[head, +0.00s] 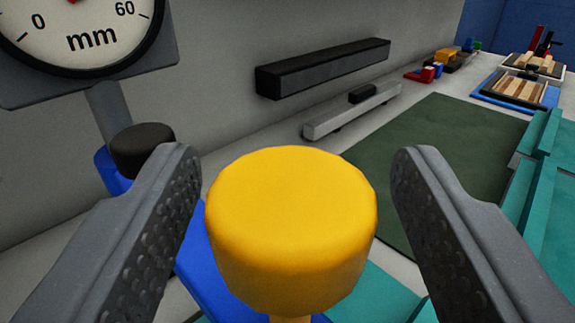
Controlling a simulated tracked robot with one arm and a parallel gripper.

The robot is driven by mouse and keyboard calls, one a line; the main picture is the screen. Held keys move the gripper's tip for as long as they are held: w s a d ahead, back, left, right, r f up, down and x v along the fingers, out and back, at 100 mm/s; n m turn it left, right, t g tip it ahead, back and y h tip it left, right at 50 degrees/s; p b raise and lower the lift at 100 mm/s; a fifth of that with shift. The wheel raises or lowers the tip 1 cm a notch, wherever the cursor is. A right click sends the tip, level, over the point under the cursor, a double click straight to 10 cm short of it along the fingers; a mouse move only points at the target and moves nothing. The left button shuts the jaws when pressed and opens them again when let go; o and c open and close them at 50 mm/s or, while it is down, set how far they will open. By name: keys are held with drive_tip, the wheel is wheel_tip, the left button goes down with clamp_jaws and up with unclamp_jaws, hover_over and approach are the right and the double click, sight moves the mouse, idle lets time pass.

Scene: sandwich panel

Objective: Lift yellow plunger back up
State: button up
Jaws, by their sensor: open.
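The yellow plunger (291,225) stands upright in the lower middle of the head view, with a wide round cap on a narrower yellow stem. A blue body (207,255) shows below and behind it; where the stem enters is hidden. My gripper (290,165) is open, with one dark grey finger on each side of the cap. The left finger is close to the cap's left side, and a wider gap shows on the right. I cannot tell whether the left finger touches it. A round dial gauge (75,30) marked mm is at the upper left.
A black knob (142,150) on a blue part sits behind my left finger. A dark bar (325,68) and a grey rail (352,110) lie along the wall. A green mat (435,165) is clear. Teal parts (545,190) stand right; trays (515,92) sit at the back.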

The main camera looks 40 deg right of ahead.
drive_tip(key=shift+w+p, duration=0.2)
drive_tip(key=shift+p, duration=0.25)
clamp_jaws()
drive_tip(key=shift+r+p, duration=2.1)
drive_tip(key=shift+p, duration=0.2)
unclamp_jaws()
drive_tip(key=shift+r, duration=0.1)
drive_tip(key=shift+f, duration=0.25)
drive_tip(key=shift+f+b, duration=0.1)
drive_tip(key=shift+b, duration=0.4)
